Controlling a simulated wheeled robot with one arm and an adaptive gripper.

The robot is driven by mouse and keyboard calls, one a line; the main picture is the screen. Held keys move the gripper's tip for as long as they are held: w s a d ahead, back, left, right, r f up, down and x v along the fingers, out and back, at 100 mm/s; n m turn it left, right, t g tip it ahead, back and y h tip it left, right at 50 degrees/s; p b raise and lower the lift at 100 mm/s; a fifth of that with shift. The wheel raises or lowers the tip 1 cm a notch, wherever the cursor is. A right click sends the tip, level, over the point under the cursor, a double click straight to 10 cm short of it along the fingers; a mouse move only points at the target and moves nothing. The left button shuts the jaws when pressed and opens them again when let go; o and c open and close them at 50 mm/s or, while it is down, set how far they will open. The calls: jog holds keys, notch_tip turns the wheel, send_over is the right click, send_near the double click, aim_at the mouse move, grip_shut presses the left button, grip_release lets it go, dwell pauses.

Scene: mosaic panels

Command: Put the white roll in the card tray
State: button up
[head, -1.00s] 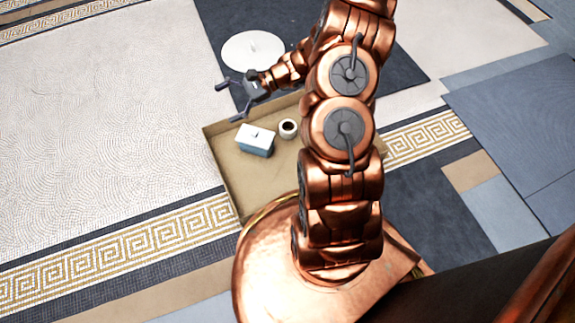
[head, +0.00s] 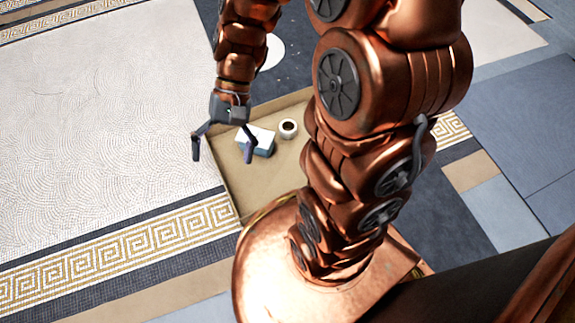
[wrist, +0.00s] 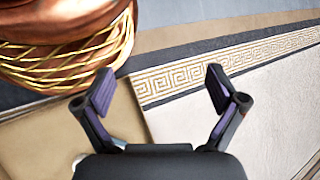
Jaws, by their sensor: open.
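The white roll (head: 289,128), with a dark hole in its top, stands in the card tray (head: 235,192), right of a white-topped box. The tray is a shallow brown tray, partly hidden by my arm. My gripper (head: 222,155) is open and empty above the tray's left edge. In the head view, its right finger overlaps the box, and the roll is apart from both fingers. In the wrist view, the open gripper (wrist: 160,82) points toward the floor border. The tray's brown floor (wrist: 40,140) shows at the left.
The box (head: 262,137) with a blue side sits in the tray beside the roll. A white disc (head: 273,53) on the dark mat is mostly hidden by my arm. Open pale mosaic floor (head: 100,130) lies left of the tray.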

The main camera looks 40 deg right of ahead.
jog(key=s+d+r+n+h, duration=0.1)
jog(key=s+d+n+h, duration=0.1)
jog(key=s, duration=0.4)
jog(key=s+d+r+n+t+h, duration=0.1)
jog(key=s+d+r+n+h, duration=0.1)
jog(key=s+d+h, duration=0.2)
jog(key=shift+s+d+h, duration=0.3)
jog(key=shift+s+d, duration=0.4)
jog(key=shift+s, duration=0.15)
jog(key=shift+r, duration=0.1)
